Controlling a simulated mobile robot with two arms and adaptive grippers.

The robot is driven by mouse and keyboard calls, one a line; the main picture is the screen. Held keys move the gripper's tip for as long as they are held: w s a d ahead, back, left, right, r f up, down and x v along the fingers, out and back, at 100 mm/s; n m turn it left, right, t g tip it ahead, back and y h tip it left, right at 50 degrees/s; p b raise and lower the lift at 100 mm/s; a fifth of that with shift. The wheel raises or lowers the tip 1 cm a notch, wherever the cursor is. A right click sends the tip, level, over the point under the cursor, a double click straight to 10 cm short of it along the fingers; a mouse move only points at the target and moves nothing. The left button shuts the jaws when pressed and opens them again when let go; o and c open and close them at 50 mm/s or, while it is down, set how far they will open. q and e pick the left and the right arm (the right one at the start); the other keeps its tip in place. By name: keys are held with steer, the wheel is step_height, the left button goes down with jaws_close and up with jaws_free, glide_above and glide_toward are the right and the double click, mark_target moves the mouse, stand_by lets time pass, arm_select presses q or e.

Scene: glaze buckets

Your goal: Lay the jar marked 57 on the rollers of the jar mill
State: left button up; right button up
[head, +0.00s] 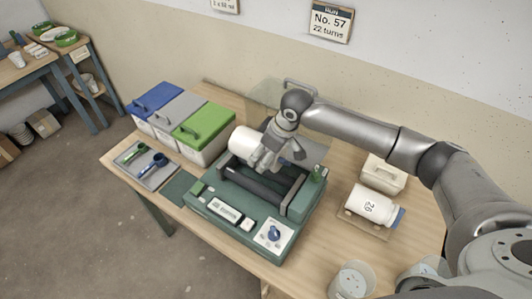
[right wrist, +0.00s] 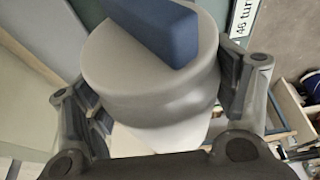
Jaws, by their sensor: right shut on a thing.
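No number shows on the held jar. It is over the back left of the green jar mill (head: 228,212), above the dark rollers (head: 252,186); I cannot tell whether it touches them. Another white jar (head: 365,204) with a blue cap lies on a wooden stand right of the mill, its mark hard to read, perhaps 26. My left gripper is not in view.
Blue, grey and green lidded bins (head: 203,128) stand left behind the mill. A tray (head: 150,178) with two scoops is at the left. A white box (head: 383,173) and a clear beaker (head: 352,281) are at the right. A wall card (head: 331,22) reads No. 57, 22 turns.

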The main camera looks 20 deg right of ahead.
steer(key=shift+w+f+b, duration=0.1)
steer(key=shift+f+b, duration=2.45)
steer(key=shift+b, duration=0.55)
steer(key=shift+a+f, duration=0.1)
steer(key=shift+f, duration=1.55)
